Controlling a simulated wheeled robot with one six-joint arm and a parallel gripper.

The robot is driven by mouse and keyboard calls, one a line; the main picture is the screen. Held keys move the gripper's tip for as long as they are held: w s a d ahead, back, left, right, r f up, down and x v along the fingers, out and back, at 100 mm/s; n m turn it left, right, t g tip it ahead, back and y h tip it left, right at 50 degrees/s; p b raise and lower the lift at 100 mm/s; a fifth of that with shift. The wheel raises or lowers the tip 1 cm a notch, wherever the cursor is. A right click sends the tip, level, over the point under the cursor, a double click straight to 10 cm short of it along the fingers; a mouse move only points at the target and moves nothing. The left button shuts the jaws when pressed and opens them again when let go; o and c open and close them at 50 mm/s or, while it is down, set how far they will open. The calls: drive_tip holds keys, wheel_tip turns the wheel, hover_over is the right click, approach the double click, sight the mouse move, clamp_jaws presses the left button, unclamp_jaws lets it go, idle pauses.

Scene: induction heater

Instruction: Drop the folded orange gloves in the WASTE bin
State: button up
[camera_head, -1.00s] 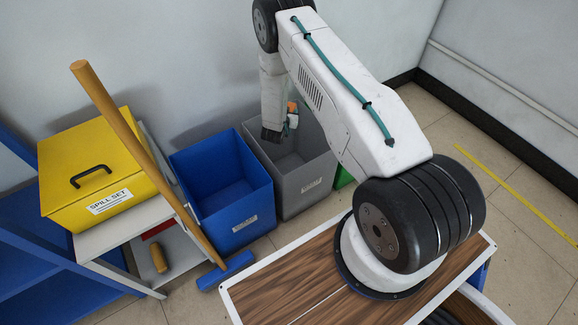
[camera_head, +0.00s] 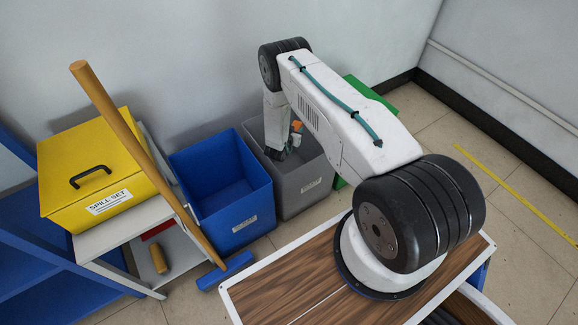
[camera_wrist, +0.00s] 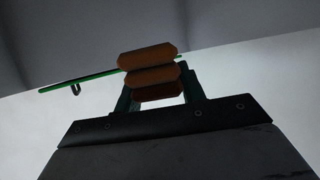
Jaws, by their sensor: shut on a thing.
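The folded orange gloves (camera_wrist: 150,76) show in the wrist view as stacked orange layers between the dark green fingers of my gripper (camera_wrist: 157,88). My gripper is shut on them. In the head view a small patch of the gloves (camera_head: 297,126) shows beside my gripper (camera_head: 294,140), which hangs down at the mouth of the grey bin (camera_head: 303,190). I cannot tell how far the gloves are below the rim. The grey bin has a front label too small to read, and my arm hides part of its right side.
A blue bin (camera_head: 236,207) stands left of the grey bin, and a green bin (camera_head: 370,97) stands to its right, partly behind my arm. A broom (camera_head: 150,165) leans by a yellow spill-set box (camera_head: 93,168). The wall is close behind the bins.

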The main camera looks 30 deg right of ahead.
drive_tip(key=o, duration=1.1)
drive_tip(key=shift+c, duration=0.2)
drive_tip(key=shift+r, duration=0.25)
wheel_tip(320, 180, up, 3)
drive_tip(key=shift+w+f, duration=0.1)
drive_tip(key=shift+f, duration=0.1)
drive_tip(key=shift+s+a+r, duration=0.15)
drive_tip(key=shift+s+r, duration=0.15)
drive_tip(key=shift+s, duration=0.35)
drive_tip(key=s+a+r, duration=0.1)
drive_tip(key=s+a, duration=0.3)
drive_tip(key=s, duration=1)
drive_tip(key=shift+s+r, duration=0.15)
